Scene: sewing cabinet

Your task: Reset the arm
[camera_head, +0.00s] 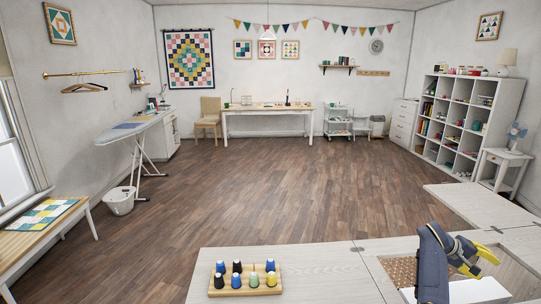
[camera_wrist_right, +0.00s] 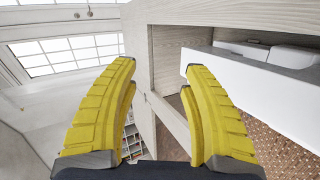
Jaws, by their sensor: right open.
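My right arm comes in at the lower right of the head view over the pale wooden sewing cabinet (camera_head: 300,260). My right gripper (camera_head: 479,261), with yellow fingers, is open and empty above the cabinet's recessed opening. In the right wrist view, its two fingers (camera_wrist_right: 158,72) stand well apart with nothing between them. A pale wooden panel edge (camera_wrist_right: 170,118) and a white body (camera_wrist_right: 255,65) lie beyond and to the right of the fingers. My left arm and left gripper are not in view.
A wooden rack (camera_head: 240,291) with several thread cones stands on the cabinet top. A perforated brown board (camera_head: 400,271) and a white surface (camera_head: 478,291) show inside the opening. The floor (camera_head: 270,190) beyond is clear.

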